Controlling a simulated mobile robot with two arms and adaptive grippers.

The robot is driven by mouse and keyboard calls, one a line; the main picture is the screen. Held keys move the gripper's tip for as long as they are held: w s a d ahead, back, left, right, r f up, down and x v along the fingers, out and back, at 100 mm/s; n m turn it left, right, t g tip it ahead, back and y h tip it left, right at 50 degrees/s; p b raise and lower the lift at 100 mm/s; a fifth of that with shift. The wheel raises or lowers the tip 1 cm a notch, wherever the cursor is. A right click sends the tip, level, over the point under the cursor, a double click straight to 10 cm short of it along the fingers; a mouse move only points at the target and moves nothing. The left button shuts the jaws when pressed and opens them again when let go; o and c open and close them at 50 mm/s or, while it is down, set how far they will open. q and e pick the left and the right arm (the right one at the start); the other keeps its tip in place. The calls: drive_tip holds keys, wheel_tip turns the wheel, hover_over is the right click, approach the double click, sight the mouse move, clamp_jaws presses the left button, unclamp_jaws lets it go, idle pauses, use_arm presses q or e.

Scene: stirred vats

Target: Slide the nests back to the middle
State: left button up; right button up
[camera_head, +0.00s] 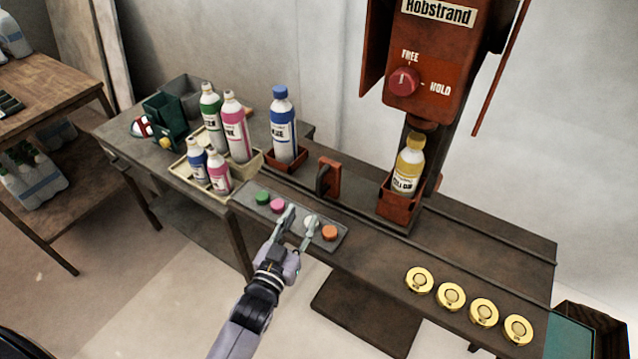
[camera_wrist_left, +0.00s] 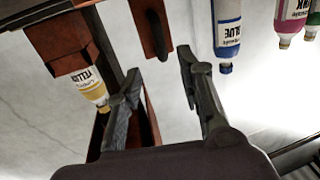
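A red nest (camera_head: 284,160) holds a blue-labelled bottle (camera_head: 284,128) upright on the rails of the bench, left of centre. A second red nest (camera_head: 393,208) holds a yellow bottle (camera_head: 409,165) under the red machine head. A small red upright handle (camera_head: 329,178) stands between them. My left gripper (camera_head: 301,216) is open and empty above the grey strip of coloured discs, in front of the handle and apart from both nests. The left wrist view is upside down; the open fingers (camera_wrist_left: 157,75) show there with the yellow bottle (camera_wrist_left: 88,88) and blue bottle (camera_wrist_left: 228,35) beyond. My right gripper is out of view.
A grey strip (camera_head: 285,215) with coloured discs lies at the bench front. A cream tray (camera_head: 186,172) with several bottles stands left. The machine head (camera_head: 420,50) has a red FREE/HOLD knob (camera_head: 404,82). Several gold discs (camera_head: 451,297) lie at the right.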

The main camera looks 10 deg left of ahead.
sight(318, 188)
use_arm(q)
drive_tip(key=w, duration=0.4)
drive_tip(key=w+d, duration=0.1)
drive_tip(key=w, duration=0.3)
drive_tip(key=w+p, duration=0.1)
drive_tip(key=w, duration=0.3)
drive_tip(key=shift+d, duration=0.25)
drive_tip(key=shift+c, duration=0.5)
clamp_jaws()
